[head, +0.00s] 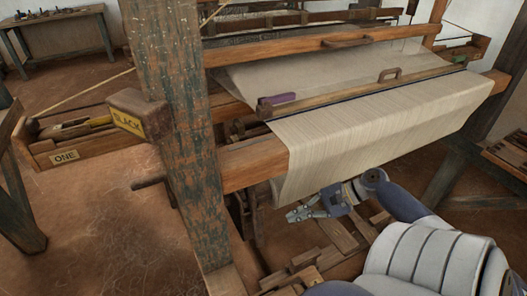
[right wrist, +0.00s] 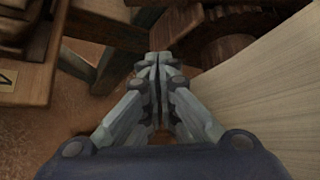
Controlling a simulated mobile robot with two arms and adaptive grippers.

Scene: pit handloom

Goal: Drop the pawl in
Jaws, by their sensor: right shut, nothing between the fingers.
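My right gripper (head: 294,215) is shut and empty below the hanging edge of the woven cloth (head: 385,120), beside the loom's front beam. In the right wrist view its closed fingertips (right wrist: 158,62) point toward a dark round wheel (right wrist: 222,52), which looks like a ratchet wheel partly in shadow. The fingers look apart from it, but the gap is hard to judge. I cannot make out the pawl clearly in either view; it is hidden or lost in the dark woodwork under the beam. My left gripper is not in view.
A thick worn post (head: 183,130) stands left of the gripper, with a SLACK block (head: 139,114) on it and a dark rod (head: 150,183) lower down. The cloth hangs close on the right in the right wrist view (right wrist: 275,105). Wooden treadles (head: 335,236) lie below.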

